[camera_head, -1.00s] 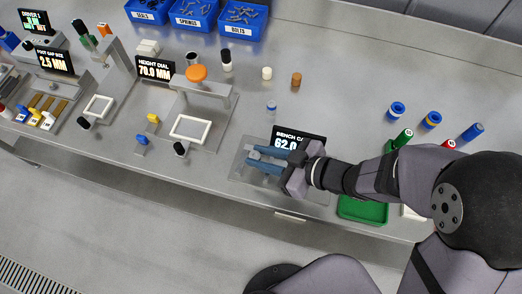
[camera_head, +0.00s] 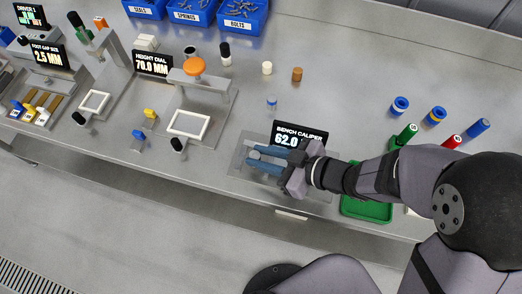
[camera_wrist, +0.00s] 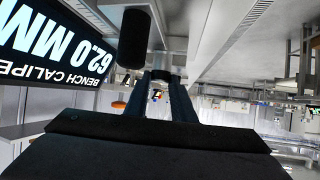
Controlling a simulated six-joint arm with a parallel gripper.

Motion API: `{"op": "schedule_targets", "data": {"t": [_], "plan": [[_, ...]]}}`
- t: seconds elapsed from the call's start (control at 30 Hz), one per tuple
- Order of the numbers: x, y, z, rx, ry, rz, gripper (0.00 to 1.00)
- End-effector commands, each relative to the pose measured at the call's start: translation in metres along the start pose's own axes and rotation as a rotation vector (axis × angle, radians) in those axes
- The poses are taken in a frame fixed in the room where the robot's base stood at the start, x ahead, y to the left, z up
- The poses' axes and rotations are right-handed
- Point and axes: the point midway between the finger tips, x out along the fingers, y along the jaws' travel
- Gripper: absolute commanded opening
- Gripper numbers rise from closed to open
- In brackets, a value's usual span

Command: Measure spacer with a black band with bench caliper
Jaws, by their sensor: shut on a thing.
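The bench caliper's grey base (camera_head: 237,160) lies near the bench's front edge. Its black display (camera_head: 315,137) reads 62.0 MM and also fills the upper left of the wrist view (camera_wrist: 45,45). My gripper (camera_head: 256,159) reaches left over the caliper, its bluish fingers closed on a grey part that seems to belong to the caliper. In the wrist view the fingers (camera_wrist: 161,85) flank that small grey part, and a black cylinder (camera_wrist: 133,45) stands beside them. A tall white piece with a black upper part (camera_head: 225,60), possibly the black-banded spacer, stands at the back, apart from my gripper.
A blue-banded white piece (camera_head: 271,103), a short white piece (camera_head: 267,68) and a brown piece (camera_head: 297,74) stand behind the caliper. A green tray (camera_head: 365,211) lies under my arm. The height dial fixture (camera_head: 228,105) is left. Bare bench lies between.

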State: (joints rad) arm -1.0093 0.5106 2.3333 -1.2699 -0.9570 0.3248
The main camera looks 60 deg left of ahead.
Motion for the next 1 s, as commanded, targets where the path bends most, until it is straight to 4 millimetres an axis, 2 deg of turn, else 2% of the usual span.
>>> {"op": "schedule_targets", "data": {"t": [0.57,0.6,0.67,0.7,1.0], "plan": [[0.0053,0.0002,0.0094,0.0,0.001,0.0,0.0],[0.0052,0.0002,0.0091,-0.001,0.001,0.0,0.27],[0.005,0.0002,0.0088,-0.001,0.001,0.0,0.42],[0.005,0.0002,0.0088,-0.001,0.001,0.0,0.45],[0.0039,0.0003,0.0091,0.0,0.0,0.001,0.45]]}}
